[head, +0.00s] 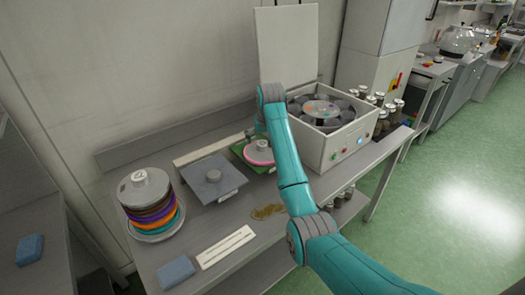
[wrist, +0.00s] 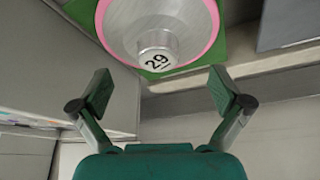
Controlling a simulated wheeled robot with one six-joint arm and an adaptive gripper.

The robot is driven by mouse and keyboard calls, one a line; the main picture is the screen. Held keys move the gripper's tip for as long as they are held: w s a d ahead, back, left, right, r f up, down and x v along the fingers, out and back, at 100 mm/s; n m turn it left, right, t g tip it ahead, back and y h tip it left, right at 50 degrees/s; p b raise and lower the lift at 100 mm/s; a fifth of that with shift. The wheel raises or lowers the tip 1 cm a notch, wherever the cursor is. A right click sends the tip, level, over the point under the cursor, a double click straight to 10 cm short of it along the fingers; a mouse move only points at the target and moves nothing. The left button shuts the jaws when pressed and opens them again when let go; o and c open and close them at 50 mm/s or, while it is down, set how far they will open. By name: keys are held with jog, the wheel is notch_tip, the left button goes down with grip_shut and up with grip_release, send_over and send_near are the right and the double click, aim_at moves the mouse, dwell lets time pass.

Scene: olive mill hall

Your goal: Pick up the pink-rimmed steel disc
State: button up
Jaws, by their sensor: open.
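The pink-rimmed steel disc (head: 260,156) lies on a green mat (head: 240,148) on the steel bench, partly hidden by my arm in the head view. In the wrist view the disc (wrist: 190,22) fills the top middle, with a raised knob (wrist: 157,50) marked 29 at its centre. My gripper (wrist: 162,88) is open and empty. Its two fingers are spread to either side below the knob in the picture, apart from it. In the head view my gripper is mostly hidden at the end of the teal arm.
A stack of coloured-rimmed discs (head: 150,203) stands at the left. An open-lidded machine (head: 335,145) stands right of my arm, with jars (head: 385,112) behind.

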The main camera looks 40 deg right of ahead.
aim_at(263, 143)
jog(key=x, duration=0.4)
jog(key=shift+c, duration=0.3)
